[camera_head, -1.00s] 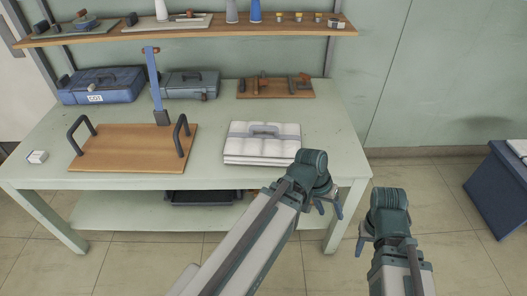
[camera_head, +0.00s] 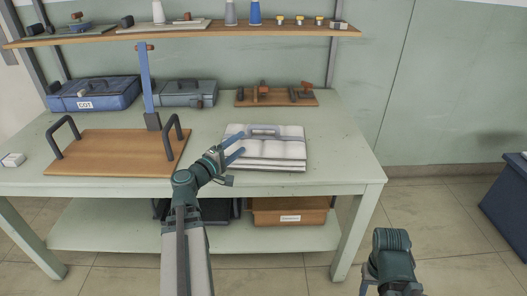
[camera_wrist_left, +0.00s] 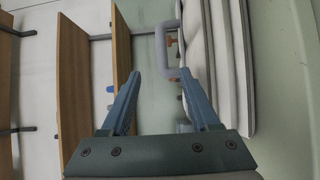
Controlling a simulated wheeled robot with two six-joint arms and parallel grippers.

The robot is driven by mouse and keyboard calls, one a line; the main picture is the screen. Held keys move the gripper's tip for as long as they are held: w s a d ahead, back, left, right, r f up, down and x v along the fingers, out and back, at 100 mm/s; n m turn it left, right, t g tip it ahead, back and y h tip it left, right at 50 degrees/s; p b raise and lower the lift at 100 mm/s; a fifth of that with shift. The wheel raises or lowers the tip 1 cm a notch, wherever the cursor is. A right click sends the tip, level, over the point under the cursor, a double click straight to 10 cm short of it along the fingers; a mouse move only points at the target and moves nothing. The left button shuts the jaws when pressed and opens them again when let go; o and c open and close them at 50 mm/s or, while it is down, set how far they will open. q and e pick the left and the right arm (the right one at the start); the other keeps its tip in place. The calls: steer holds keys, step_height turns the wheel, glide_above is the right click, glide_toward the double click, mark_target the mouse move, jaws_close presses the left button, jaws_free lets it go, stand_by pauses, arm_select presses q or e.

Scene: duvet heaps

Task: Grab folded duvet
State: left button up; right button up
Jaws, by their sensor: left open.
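The folded duvet (camera_head: 270,150) is a white, layered, flat bundle with a grey carry handle (camera_head: 265,132) on top. It lies on the pale green table (camera_head: 345,160), right of the wooden tray. My left gripper (camera_head: 233,152) is open and empty at the duvet's left front edge; I cannot tell whether it touches. In the left wrist view, the open blue fingers (camera_wrist_left: 180,95) are apart, with the duvet (camera_wrist_left: 228,50) beside the right finger and its handle (camera_wrist_left: 165,45) ahead. My right arm shows at the lower right; its fingers are barely visible at the frame's bottom.
A wooden tray (camera_head: 110,152) with two dark upright handles lies left of the duvet. Blue and grey cases (camera_head: 95,93) and a wooden tool board (camera_head: 275,97) stand behind. A brown bin (camera_head: 290,211) sits on the lower shelf. Table right of the duvet is clear.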

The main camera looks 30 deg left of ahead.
mark_target(261, 129)
arm_select(q)
steer(key=w, duration=0.8)
steer(key=shift+d, duration=0.3)
steer(key=shift+w+d, duration=0.1)
steer(key=shift+w, duration=0.2)
steer(key=w, duration=0.5)
steer(key=shift+w+d+f, duration=0.15)
steer(key=shift+d+f, duration=0.05)
steer(key=shift+d, duration=0.1)
jaws_close()
stand_by(0.6)
